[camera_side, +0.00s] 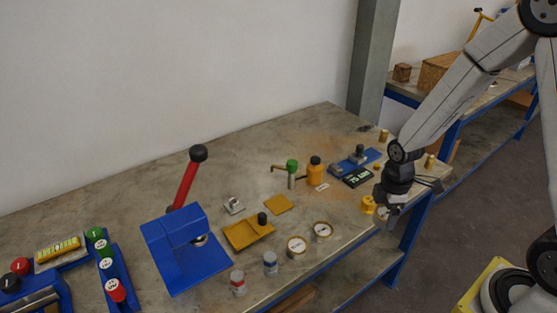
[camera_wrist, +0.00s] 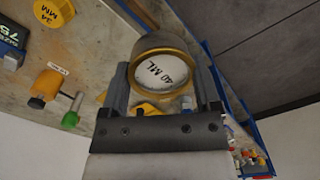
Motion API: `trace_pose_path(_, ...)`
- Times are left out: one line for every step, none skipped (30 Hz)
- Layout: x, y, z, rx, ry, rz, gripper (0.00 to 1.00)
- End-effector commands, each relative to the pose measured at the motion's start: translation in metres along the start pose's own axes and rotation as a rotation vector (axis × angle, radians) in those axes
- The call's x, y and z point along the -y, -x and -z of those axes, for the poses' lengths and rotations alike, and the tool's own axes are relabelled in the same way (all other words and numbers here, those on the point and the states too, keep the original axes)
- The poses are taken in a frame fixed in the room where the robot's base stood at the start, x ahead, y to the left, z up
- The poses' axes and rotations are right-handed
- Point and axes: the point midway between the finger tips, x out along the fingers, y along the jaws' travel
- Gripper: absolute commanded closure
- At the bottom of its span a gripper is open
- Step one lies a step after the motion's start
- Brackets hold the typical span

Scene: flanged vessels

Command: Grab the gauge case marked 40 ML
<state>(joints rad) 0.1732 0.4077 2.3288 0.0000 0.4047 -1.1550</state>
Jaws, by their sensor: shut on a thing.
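The gauge case marked 40 ML (camera_wrist: 162,72) has a round white face and a brass-coloured rim. In the wrist view it sits between the two fingers of my gripper (camera_wrist: 163,88), which is shut on it, with the marking facing the camera. In the side view my gripper (camera_side: 387,211) is at the right front edge of the table, and the held case is small and hard to make out there. Two similar round cases with white faces, one at the left (camera_side: 297,246) and one at the right (camera_side: 322,231), stand near the front edge; their markings are too small to read.
A yellow piece marked 34 MM (camera_wrist: 53,12) is beside my gripper; it also shows in the side view (camera_side: 368,204). A blue press (camera_side: 187,245) is at left.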

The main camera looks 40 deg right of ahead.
Motion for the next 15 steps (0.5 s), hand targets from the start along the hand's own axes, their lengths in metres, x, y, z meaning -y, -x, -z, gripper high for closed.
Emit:
trace_pose_path(0.0029,0.0021,-0.0016,-0.001,0.000,-0.001,0.92)
trace_pose_path(0.0047,0.0029,-0.0025,-0.001,0.000,-0.001,0.92)
trace_pose_path(0.0065,0.0037,-0.0034,-0.001,0.000,-0.001,0.92)
trace_pose_path(0.0076,0.0042,-0.0039,-0.001,0.000,-0.001,0.92)
trace_pose_path(0.0085,0.0046,-0.0044,0.000,0.000,-0.001,0.92)
trace_pose_path(0.0097,0.0051,-0.0050,0.000,0.000,-0.001,0.92)
trace_pose_path(0.0104,0.0053,-0.0053,0.000,0.000,-0.001,0.92)
trace_pose_path(0.0109,0.0056,-0.0056,0.000,0.000,-0.001,0.92)
trace_pose_path(0.0114,0.0058,-0.0058,0.000,0.000,0.000,0.92)
trace_pose_path(0.0117,0.0059,-0.0059,0.000,0.000,0.000,0.92)
trace_pose_path(0.0118,0.0059,-0.0060,0.000,0.000,0.000,0.92)
trace_pose_path(0.0119,0.0060,-0.0060,0.000,0.000,0.000,0.92)
trace_pose_path(0.0119,0.0060,-0.0060,0.000,0.000,0.000,0.92)
trace_pose_path(0.0119,0.0060,-0.0060,0.000,0.000,0.000,0.92)
trace_pose_path(0.0118,0.0059,-0.0060,0.000,0.000,0.000,0.92)
